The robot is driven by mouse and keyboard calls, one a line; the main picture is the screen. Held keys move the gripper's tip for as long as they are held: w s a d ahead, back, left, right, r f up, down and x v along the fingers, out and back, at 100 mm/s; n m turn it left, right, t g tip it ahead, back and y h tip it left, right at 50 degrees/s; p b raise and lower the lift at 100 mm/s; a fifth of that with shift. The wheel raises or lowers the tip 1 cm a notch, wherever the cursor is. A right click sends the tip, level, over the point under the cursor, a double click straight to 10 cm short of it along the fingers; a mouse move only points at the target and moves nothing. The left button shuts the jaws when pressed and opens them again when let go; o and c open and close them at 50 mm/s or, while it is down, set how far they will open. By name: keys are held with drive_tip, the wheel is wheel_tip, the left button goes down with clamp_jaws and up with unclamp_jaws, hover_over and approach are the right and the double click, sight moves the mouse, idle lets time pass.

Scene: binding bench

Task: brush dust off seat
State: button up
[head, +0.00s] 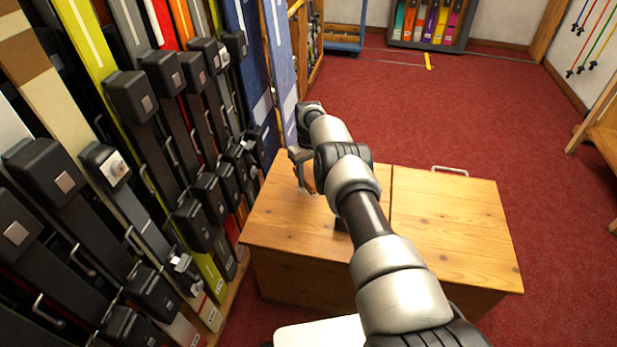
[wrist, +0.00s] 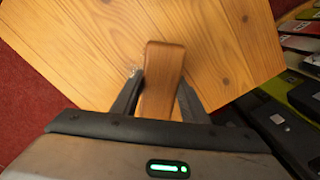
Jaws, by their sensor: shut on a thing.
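My gripper (head: 300,172) is over the left half of the wooden bench seat (head: 450,215). In the wrist view my gripper (wrist: 160,84) is shut on a brown wooden brush (wrist: 164,62), with one dark finger on each side of it. The brush also shows in the head view (head: 308,180), partly hidden by my gripper. Its bristles are hidden, and I cannot tell whether it touches the seat. A small pale speckled patch, which looks like dust (wrist: 131,71), lies on the seat (wrist: 225,40) just left of the brush in the wrist view.
A rack of skis with black bindings (head: 170,75) stands close along the left of the bench. A metal handle (head: 450,170) sits at the seat's far edge. Red carpet (head: 480,110) is open beyond and to the right. A wooden table (head: 605,130) stands at the right edge.

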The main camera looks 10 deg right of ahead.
sight(309, 175)
drive_tip(key=shift+r+p, duration=0.45)
drive_tip(key=shift+r, duration=1)
drive_tip(key=shift+r, duration=0.1)
